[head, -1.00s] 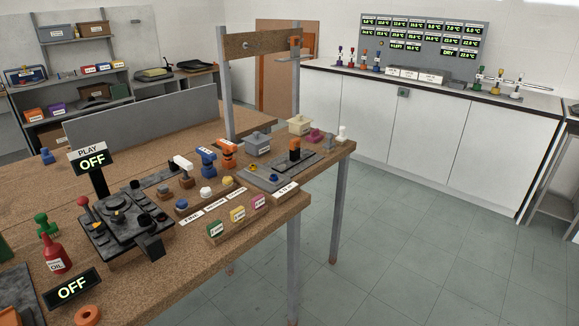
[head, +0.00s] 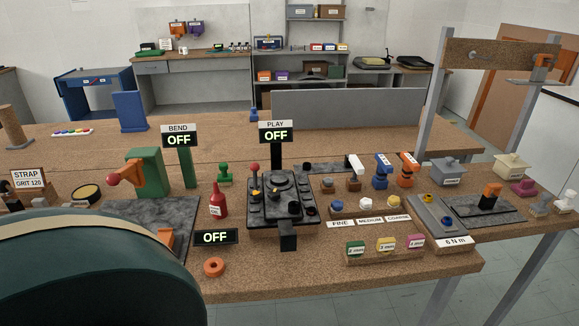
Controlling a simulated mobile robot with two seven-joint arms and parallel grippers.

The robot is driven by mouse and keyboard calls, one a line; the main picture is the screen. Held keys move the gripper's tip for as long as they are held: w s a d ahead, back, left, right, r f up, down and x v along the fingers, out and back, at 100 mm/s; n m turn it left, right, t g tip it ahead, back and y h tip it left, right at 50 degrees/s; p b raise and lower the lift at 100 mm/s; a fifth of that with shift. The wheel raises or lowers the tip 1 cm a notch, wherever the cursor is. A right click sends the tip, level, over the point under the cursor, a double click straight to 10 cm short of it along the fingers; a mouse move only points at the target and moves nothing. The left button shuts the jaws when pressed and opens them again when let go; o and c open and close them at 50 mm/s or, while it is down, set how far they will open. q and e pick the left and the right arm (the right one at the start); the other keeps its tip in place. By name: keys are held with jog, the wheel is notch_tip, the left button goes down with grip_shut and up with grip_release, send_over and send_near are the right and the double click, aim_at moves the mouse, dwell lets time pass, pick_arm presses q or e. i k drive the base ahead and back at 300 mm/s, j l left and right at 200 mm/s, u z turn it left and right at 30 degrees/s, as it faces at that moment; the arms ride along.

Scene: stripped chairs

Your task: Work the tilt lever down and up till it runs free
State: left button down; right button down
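A sign above the mechanism reads PLAY OFF (head: 276,132). A red oil bottle (head: 219,204) stands just left of the mechanism. Neither of my grippers is in view.
A large dark green rounded form with a tan band (head: 90,265) fills the lower left and hides the bench there. A green block with an orange handle (head: 147,172) stands left of the bottle. Labelled blocks (head: 386,243) line the front edge at right.

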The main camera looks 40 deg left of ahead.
aim_at(255, 166)
jog(key=i+l+u, duration=0.2)
jog(key=u, duration=0.3)
jog(key=i+l+u, duration=0.25)
jog(key=u, duration=0.25)
